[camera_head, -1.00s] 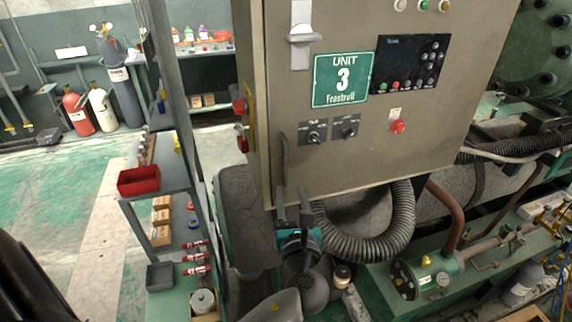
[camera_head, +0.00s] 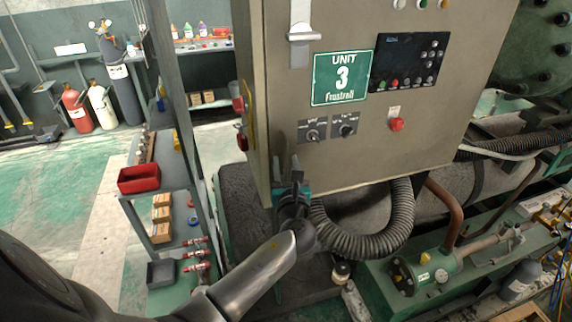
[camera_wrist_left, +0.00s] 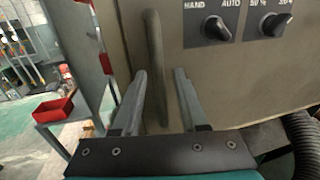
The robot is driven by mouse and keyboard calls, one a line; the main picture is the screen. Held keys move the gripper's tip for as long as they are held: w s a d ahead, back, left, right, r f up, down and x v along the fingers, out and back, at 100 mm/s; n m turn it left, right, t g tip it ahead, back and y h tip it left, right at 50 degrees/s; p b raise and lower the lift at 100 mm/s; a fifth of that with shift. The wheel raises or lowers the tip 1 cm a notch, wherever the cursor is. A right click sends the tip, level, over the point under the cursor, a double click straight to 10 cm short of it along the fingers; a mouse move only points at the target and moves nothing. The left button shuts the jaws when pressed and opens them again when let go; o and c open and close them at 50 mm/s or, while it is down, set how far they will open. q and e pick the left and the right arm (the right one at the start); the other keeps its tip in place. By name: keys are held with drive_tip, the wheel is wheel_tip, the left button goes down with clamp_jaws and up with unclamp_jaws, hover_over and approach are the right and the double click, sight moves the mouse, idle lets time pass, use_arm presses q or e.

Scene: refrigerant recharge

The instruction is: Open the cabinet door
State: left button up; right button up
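The grey-beige cabinet (camera_head: 370,155) hangs in the middle of the head view, its door facing me and closed. A long upright bar handle (camera_wrist_left: 154,55) runs down the left side of the door in the left wrist view. My left gripper (camera_head: 286,165) is at the door's lower left corner, pointing up along the door. In the left wrist view its two fingers (camera_wrist_left: 158,85) are spread apart, one on each side of the handle in the picture, with visible gaps. A silver latch handle (camera_head: 300,33) sits higher on the door. My right gripper is not in view.
The door carries a green sign (camera_head: 340,78), a dark panel (camera_head: 404,60), black knobs and a red button (camera_head: 397,124). A shelf rack with a red bin (camera_head: 139,180) stands left. A corrugated hose (camera_head: 385,233) hangs below the cabinet. Open floor lies further left.

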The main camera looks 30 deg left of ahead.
use_arm(q)
clamp_jaws()
idle(1.2)
